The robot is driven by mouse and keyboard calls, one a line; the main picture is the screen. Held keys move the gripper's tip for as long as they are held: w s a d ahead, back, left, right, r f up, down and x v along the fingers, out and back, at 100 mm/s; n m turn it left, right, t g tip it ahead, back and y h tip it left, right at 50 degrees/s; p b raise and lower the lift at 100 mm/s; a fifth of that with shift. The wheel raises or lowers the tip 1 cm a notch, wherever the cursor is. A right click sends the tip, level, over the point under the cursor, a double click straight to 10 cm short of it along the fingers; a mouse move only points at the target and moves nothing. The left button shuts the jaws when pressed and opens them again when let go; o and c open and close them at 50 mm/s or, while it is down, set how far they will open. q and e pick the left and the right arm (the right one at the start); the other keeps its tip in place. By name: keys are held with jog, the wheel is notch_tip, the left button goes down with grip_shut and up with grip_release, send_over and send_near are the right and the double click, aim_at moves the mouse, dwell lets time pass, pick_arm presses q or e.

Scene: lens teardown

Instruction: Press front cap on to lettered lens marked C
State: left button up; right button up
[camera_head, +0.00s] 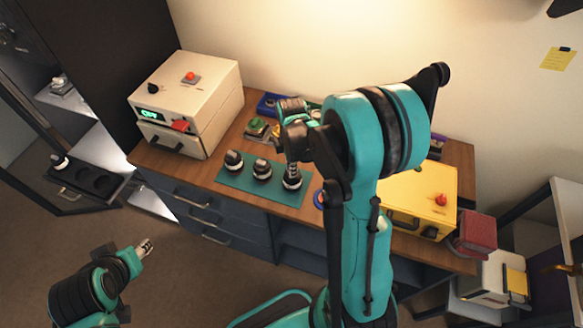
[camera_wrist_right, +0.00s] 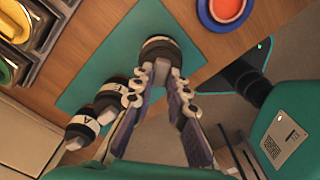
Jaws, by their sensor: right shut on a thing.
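Three dark lenses with white bands stand in a row on a teal mat (camera_head: 235,183): the left one (camera_head: 233,160), the middle one (camera_head: 262,169) and the right one (camera_head: 292,181). In the right wrist view, the nearest lens (camera_wrist_right: 82,130) is marked A; the letter on the far lens (camera_wrist_right: 160,46) is not readable. My right gripper (camera_head: 292,163) points down at the right lens, its fingertips shut at the lens top. What they grip, probably the front cap, is mostly hidden between them. My left gripper (camera_head: 146,246) hangs low, away from the table; its fingers are too small to judge.
A cream box (camera_head: 215,87) with a drawer stands left on the wooden desk. A yellow case (camera_head: 430,190) stands right. A blue-rimmed red dish (camera_wrist_right: 228,12) sits close beside the mat. A dark tray (camera_head: 75,185) is far left.

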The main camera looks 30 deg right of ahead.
dwell(0.3)
jog(key=o, duration=1.3)
jog(key=shift+r+p, duration=2.5)
jog(key=shift+r, duration=1)
grip_shut()
